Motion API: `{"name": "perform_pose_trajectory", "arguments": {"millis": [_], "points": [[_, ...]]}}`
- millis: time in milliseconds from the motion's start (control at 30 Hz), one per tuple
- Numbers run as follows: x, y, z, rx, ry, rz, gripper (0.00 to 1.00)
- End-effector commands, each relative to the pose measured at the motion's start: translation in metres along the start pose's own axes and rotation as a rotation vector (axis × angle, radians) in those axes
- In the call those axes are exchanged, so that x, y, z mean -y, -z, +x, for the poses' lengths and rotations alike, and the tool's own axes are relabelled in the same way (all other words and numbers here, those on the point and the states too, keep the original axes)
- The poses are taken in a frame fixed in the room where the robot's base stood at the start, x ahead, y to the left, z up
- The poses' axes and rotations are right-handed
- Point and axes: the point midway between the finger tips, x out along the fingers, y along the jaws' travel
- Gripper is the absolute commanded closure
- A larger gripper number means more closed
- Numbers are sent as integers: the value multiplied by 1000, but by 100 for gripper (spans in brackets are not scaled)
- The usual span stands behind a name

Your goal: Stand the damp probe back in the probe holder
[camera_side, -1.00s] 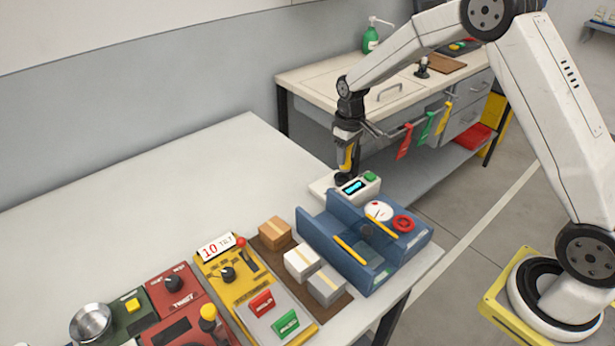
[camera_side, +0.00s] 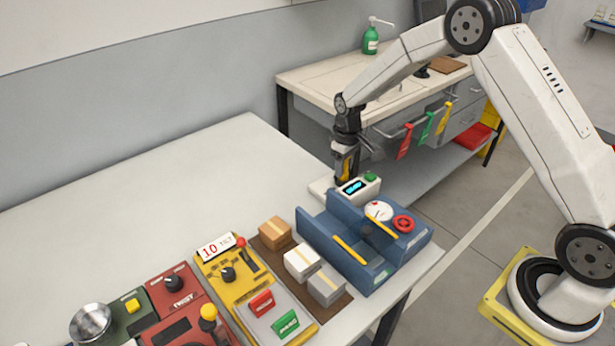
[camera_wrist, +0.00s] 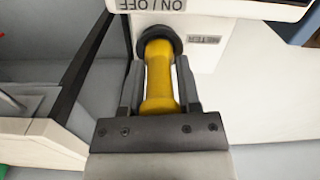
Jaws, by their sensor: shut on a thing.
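The damp probe has a yellow grip (camera_wrist: 160,82). My gripper (camera_wrist: 160,66) is shut on it, with one finger on each side. In the side view my gripper (camera_side: 346,166) points down beside the white meter, and a strip of the yellow probe (camera_side: 347,166) shows between its dark parts. The probe holder looks like the black round cup (camera_wrist: 159,38) on the white base. The probe's far end is at the cup and appears to go into it. The tip is hidden, so I cannot tell how deep it sits.
The white meter (camera_side: 359,189) with a lit display and green button stands close to my gripper. A blue tray (camera_side: 335,262) with yellow bars and a red wheel is in front. Boxes and control panels lie further left. The back left of the table is clear.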

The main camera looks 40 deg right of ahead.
Motion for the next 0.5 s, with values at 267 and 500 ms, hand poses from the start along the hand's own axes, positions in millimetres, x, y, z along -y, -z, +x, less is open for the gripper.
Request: {"name": "perform_pose_trajectory", "arguments": {"millis": [267, 500], "points": [[0, 0, 2, 0, 0, 0, 23], [0, 0, 2, 0, 0, 0, 23]]}}
